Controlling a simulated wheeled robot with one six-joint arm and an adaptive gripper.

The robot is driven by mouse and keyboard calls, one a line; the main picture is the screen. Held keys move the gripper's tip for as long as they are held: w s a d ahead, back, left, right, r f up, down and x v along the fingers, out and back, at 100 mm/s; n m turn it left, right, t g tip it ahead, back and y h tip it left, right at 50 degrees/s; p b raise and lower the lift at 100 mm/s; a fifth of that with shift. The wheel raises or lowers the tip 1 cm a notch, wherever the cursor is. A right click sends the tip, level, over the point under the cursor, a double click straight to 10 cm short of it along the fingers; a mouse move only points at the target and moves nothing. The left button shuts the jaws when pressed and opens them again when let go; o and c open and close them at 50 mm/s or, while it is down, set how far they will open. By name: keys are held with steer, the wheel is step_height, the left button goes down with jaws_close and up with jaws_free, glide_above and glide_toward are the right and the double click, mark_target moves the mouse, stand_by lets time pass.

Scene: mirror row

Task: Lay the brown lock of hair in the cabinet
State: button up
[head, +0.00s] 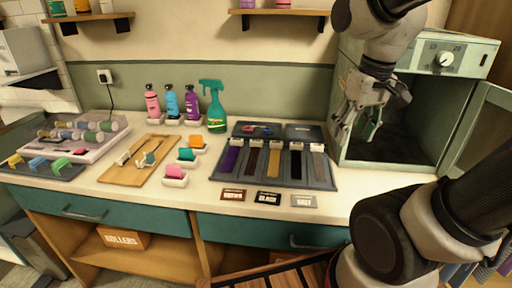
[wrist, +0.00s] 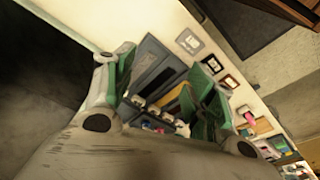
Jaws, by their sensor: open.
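My gripper (head: 362,122) is open, with no lock of hair visible in it, in front of the left part of the cabinet opening. Its green-padded fingers stand apart in the wrist view (wrist: 165,80). The green cabinet (head: 408,56) stands at the right with its door (head: 482,125) swung open and a dark interior. Several locks lie side by side in a dark tray (head: 328,184): purple, dark, blonde, black and grey-brown. The dark second lock (head: 252,162) may be the brown one; its colour is hard to tell.
Cards reading brown (head: 232,194), black (head: 268,198) and grey lie before the tray. A green spray bottle (head: 215,112) and several coloured bottles stand behind. A wooden board (head: 140,160) and small holders are left of the tray. A strip of counter before the cabinet is clear.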

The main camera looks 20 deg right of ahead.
steer(key=w+a+f+g, duration=0.2)
steer(key=w, duration=0.6)
steer(key=w+a+f+g, duration=0.1)
steer(key=w+a+f, duration=0.1)
steer(key=w, duration=0.5)
steer(key=m+g, duration=0.2)
steer(key=g, duration=0.1)
glide_above(256, 140)
steer(key=s+d, duration=0.2)
steer(key=d, duration=0.2)
steer(key=shift+y, duration=0.4)
steer(key=f, duration=1.1)
steer(key=shift+a, duration=0.25)
steer(key=w, duration=0.1)
steer(key=w+a+m, duration=0.1)
steer(key=shift+w+f, duration=0.2)
steer(key=shift+w, duration=0.2)
step_height(256, 140, up, 4)
steer(key=w+a+f+m, duration=0.1)
steer(key=w, duration=0.1)
steer(key=shift+m+y, duration=0.4)
steer(key=x, duration=0.7)
steer(key=shift+f, duration=0.2)
steer(key=shift+c, duration=0.2)
